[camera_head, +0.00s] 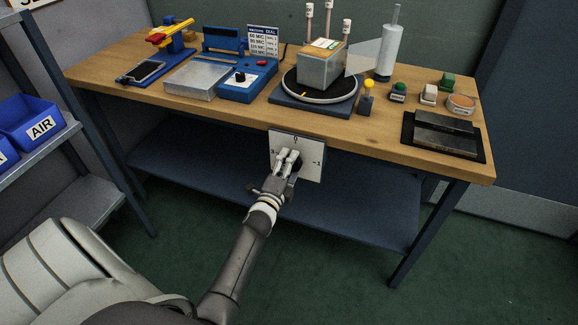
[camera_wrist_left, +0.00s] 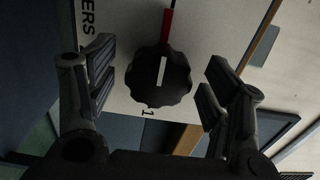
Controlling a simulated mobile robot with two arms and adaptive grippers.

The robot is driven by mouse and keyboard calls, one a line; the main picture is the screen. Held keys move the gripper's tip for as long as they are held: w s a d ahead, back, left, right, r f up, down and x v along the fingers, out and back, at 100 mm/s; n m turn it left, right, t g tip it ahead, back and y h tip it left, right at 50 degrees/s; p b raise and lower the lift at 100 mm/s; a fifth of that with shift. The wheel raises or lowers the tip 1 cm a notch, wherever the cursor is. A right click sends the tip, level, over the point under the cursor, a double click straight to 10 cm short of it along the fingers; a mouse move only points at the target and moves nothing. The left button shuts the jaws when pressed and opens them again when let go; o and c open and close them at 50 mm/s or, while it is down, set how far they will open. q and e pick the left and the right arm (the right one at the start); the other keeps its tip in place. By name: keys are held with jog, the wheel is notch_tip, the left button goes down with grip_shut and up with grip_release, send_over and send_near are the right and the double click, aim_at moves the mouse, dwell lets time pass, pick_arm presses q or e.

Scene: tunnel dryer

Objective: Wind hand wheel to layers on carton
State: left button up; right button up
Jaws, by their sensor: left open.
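The black, scalloped hand wheel (camera_wrist_left: 158,76) with a white line is centred in the left wrist view. A red bar (camera_wrist_left: 168,22) is at its upper edge, and a "1" is printed below it. The wheel sits on a white dial plate (camera_head: 312,160) under the table's front edge, marked 0, 1 and 3 in the head view. My left gripper (camera_head: 288,158) is open in front of the plate, its fingers (camera_wrist_left: 160,92) either side of the wheel with gaps. A grey box-like carton (camera_head: 319,70) with a label on top stands on the round turntable (camera_head: 320,88); the label is too small to read.
The wooden table (camera_head: 225,112) holds a blue device (camera_head: 248,82), a sign (camera_head: 263,40), a white roll (camera_head: 389,52), several small buttons and a dark flat tray (camera_head: 443,135). A blue lower shelf (camera_head: 215,165) lies behind my arm. Blue bins (camera_head: 32,122) stand at the left.

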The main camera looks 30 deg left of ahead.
pick_arm(q)
jog(key=v, duration=1.2)
jog(key=shift+d, duration=0.1)
